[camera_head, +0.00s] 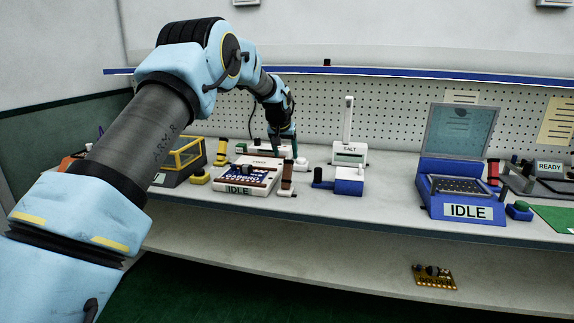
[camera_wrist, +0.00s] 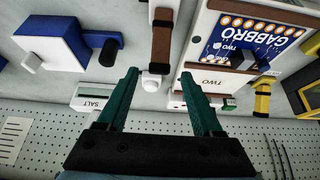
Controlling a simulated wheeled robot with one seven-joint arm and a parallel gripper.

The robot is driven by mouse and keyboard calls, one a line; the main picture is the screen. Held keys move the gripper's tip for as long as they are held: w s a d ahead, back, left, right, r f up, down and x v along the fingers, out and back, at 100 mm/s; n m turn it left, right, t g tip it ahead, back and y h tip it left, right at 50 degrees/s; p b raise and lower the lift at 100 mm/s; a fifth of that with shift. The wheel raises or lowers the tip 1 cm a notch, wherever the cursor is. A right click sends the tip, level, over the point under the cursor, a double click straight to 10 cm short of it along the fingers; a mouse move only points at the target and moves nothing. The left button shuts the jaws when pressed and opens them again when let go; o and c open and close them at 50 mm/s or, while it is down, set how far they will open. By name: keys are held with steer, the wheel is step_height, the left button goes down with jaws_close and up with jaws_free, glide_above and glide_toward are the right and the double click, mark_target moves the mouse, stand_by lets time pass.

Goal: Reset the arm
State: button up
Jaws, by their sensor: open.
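My arm reaches from the left over the workbench (camera_head: 400,220). The white device (camera_head: 232,187) carries a dark blue board (camera_wrist: 250,45) marked GABBRO.
A blue and white box (camera_head: 348,181) and a SALT sign (camera_head: 349,150) stand right of the white device. A blue IDLE machine (camera_head: 450,190) with a raised clear lid is further right. A yellow-framed box (camera_head: 185,155) is at left. A GOLDEN board (camera_head: 434,278) lies on the lower shelf.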

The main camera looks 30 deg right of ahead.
steer(key=shift+v, duration=1)
steer(key=s+a+n+y, duration=0.1)
steer(key=s+a+n, duration=0.15)
steer(key=a, duration=1.35)
steer(key=s+a+n+y, duration=0.2)
steer(key=s+a, duration=0.1)
steer(key=a, duration=1.3)
steer(key=s+a+f+n+g, duration=0.1)
steer(key=s+a+f, duration=0.1)
steer(key=s+a, duration=0.7)
steer(key=s+a+f+n+g, duration=0.1)
steer(key=s+a+n, duration=0.1)
steer(key=s+a, duration=0.8)
steer(key=shift+s+f+g+y, duration=0.3)
steer(key=shift+s+f+y, duration=0.1)
steer(key=shift+s, duration=0.55)
